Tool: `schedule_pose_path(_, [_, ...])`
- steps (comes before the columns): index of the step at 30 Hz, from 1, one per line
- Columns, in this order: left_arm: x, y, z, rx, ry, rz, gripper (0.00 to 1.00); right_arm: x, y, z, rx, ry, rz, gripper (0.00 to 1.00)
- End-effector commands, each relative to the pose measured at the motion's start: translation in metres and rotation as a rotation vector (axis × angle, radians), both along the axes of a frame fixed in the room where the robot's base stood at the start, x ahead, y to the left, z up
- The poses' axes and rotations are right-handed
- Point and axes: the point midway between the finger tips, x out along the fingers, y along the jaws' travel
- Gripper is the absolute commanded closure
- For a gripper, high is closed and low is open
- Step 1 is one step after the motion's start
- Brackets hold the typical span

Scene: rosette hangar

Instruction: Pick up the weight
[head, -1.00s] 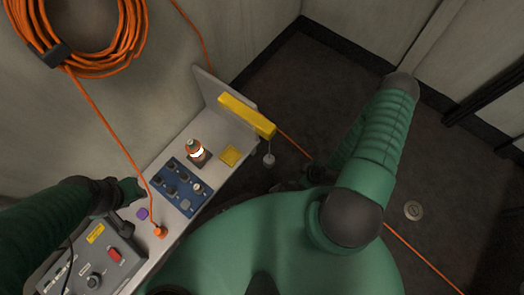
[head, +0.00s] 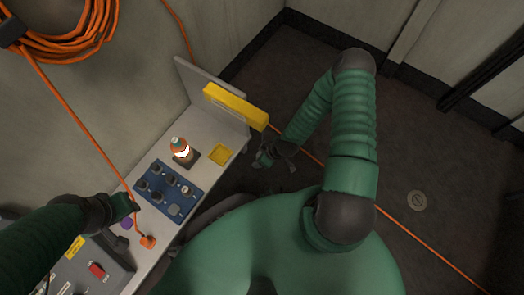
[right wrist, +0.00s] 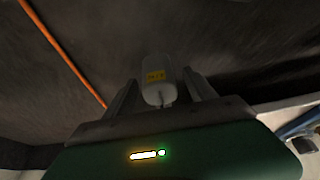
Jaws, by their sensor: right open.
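The weight (right wrist: 158,78) is a pale grey cylinder with a yellow label, seen in the right wrist view. It lies between the two dark fingers of my right gripper (right wrist: 160,95), which is open. I cannot tell if the fingers touch it. In the head view my right gripper (head: 274,160) is just below the end of the yellow arm (head: 236,106), past the bench's right end. The weight cannot be made out there. My left gripper (head: 128,208) is over the bench beside the orange cable; its fingers are not clear.
The bench (head: 206,127) carries a blue knob panel (head: 165,190), an orange-and-white bottle-like object (head: 181,150), a yellow square (head: 221,154) and a grey control box (head: 105,262). An orange cable (head: 405,230) crosses the floor.

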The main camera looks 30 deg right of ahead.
Motion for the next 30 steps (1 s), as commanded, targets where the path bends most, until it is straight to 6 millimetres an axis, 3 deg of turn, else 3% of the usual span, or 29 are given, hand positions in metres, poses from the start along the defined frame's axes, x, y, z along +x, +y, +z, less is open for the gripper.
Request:
schedule_pose_path(7, [0.0002, -0.0001, -0.0006, 0.0, -0.001, 0.0, 0.64, 0.0012, 0.0003, -0.0013, -0.001, 0.0, 0.0, 0.37])
schedule_pose_path(21, [0.0003, -0.0001, -0.0007, 0.0, -0.001, 0.0, 0.64, 0.0009, 0.0, -0.0015, -0.001, 0.0, 0.0, 0.98])
schedule_pose_path(30, [0.0002, -0.0001, -0.0005, 0.0, -0.001, 0.0, 0.64, 0.0015, 0.0002, -0.0008, -0.001, -0.001, 0.001, 1.0])
